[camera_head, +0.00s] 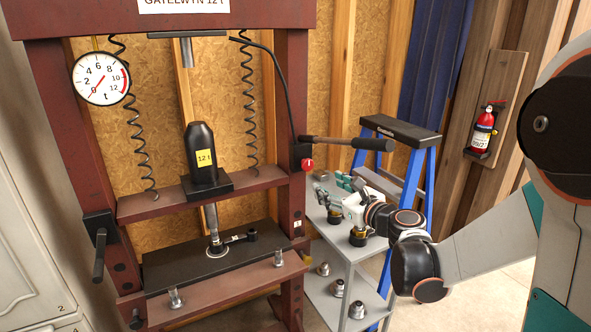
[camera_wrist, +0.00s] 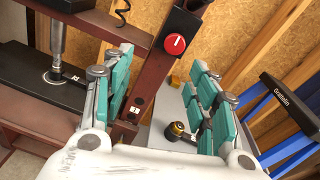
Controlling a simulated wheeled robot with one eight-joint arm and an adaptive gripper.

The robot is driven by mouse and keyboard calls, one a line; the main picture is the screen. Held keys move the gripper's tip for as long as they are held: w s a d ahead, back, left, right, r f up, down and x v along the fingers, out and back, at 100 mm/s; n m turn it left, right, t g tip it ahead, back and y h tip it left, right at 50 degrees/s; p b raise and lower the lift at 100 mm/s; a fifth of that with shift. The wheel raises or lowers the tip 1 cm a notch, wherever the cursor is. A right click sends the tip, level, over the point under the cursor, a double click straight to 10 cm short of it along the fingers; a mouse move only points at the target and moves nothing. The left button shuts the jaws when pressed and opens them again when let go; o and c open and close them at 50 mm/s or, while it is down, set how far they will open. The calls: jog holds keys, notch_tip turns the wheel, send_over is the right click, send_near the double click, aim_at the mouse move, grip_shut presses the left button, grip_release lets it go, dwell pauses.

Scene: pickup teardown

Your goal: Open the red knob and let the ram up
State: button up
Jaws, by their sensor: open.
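The red knob (camera_head: 307,164) sits on a black block on the press's right upright, below the pump handle (camera_head: 345,142). In the wrist view the knob (camera_wrist: 175,44) shows a white mark and lies ahead of the fingers. My gripper (camera_head: 342,192) is open and empty, to the right of and below the knob; its teal-padded fingers (camera_wrist: 160,95) stand apart. The ram (camera_head: 212,226) reaches from the black 12 t jack (camera_head: 202,155) down to a disc on the black bed plate (camera_head: 175,268). It also shows in the wrist view (camera_wrist: 57,45).
A grey shelf cart (camera_head: 343,250) with metal parts stands below my gripper. A blue stepladder (camera_head: 412,150) stands behind it at right. A dial gauge (camera_head: 101,78) hangs at the upper left; its needle is near 0. The dark red upright (camera_head: 291,90) stands beside the cart.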

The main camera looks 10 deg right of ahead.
aim_at(309, 165)
jog(key=w+m+b, duration=0.1)
jog(key=w, duration=0.3)
jog(key=w+a+m+b, duration=0.1)
jog(key=w, duration=0.4)
jog(key=w+a+t+b, duration=0.1)
jog(key=w, duration=0.4)
jog(key=shift+a+f+m+h, duration=0.2)
jog(key=shift+m+h, duration=0.1)
jog(key=shift+m, duration=0.1)
jog(key=c, duration=1)
